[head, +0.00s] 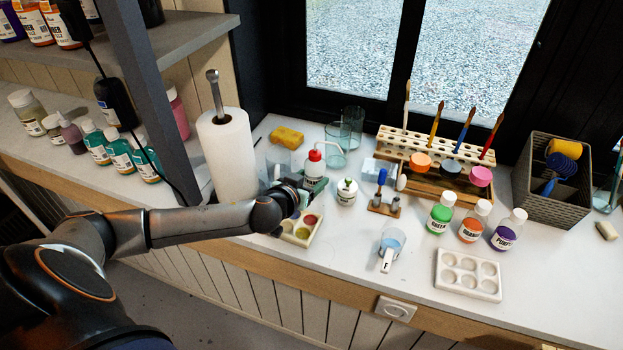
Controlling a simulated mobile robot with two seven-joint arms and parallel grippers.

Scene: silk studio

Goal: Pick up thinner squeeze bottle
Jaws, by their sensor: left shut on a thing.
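The thinner squeeze bottle (314,167) is white with a red cap and a thin bent spout. It stands roughly upright behind the paint palette, to the right of the paper towel roll. My left gripper (304,188) reaches in from the left and is shut on the bottle's lower body. The gripper hides the bottle's base, so I cannot tell whether it touches the counter. My right gripper is not in view.
A paper towel roll (228,160) stands close to my left forearm. A palette with paint (302,232) lies just in front of the gripper. A small white jar (346,192), a brush rack (440,145) and a glass beaker (391,242) stand to the right.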

